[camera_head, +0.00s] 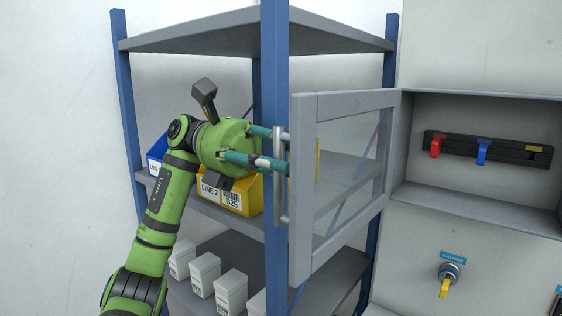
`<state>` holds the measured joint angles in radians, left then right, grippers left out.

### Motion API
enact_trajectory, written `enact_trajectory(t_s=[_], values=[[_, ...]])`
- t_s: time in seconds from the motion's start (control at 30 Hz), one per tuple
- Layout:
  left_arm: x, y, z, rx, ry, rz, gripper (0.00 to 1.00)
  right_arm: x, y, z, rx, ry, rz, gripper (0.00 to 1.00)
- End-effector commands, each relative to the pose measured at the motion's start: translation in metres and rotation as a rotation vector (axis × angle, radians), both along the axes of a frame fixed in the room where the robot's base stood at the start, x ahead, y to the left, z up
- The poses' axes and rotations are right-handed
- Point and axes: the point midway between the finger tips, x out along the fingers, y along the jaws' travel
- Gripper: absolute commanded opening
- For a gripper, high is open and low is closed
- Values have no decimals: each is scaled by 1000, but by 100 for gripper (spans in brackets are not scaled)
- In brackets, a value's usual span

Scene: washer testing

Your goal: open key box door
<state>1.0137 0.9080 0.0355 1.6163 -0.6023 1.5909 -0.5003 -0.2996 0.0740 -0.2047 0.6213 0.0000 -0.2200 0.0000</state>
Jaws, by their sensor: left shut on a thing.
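The key box door (304,190) is a grey frame with a clear pane. It stands swung out to the left of the key box (479,153), whose inside is in plain view. A vertical bar handle (279,190) sits on the door's free edge. My left gripper (284,152) is at this handle, its teal fingers shut on it from the left. Part of the fingertips is hidden at the door edge. My right gripper is not in view.
A shelf rack with blue posts (275,60) stands close behind the door and gripper. It holds yellow bins (239,196) and white containers (232,288). Red (436,147) and blue (482,152) tags hang inside the box. A key switch (448,273) is below.

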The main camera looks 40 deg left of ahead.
Motion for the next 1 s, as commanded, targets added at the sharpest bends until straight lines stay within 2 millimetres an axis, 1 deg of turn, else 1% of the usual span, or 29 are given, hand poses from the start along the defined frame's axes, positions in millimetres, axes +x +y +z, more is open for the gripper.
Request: enact_trajectory(t_s=[0.03,0.2,0.57,0.6,0.63,1.0], values=[[0,2,-1,3,-1,1,0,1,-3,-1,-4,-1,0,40],[0,2,0,1,-3,2,0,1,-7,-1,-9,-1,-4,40],[0,4,3,-5,-8,5,0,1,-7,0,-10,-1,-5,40],[0,4,3,-6,-8,5,35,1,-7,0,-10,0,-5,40],[0,4,3,-6,-8,6,47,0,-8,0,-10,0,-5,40],[1,3,1,-2,-2,4,48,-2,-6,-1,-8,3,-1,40]])
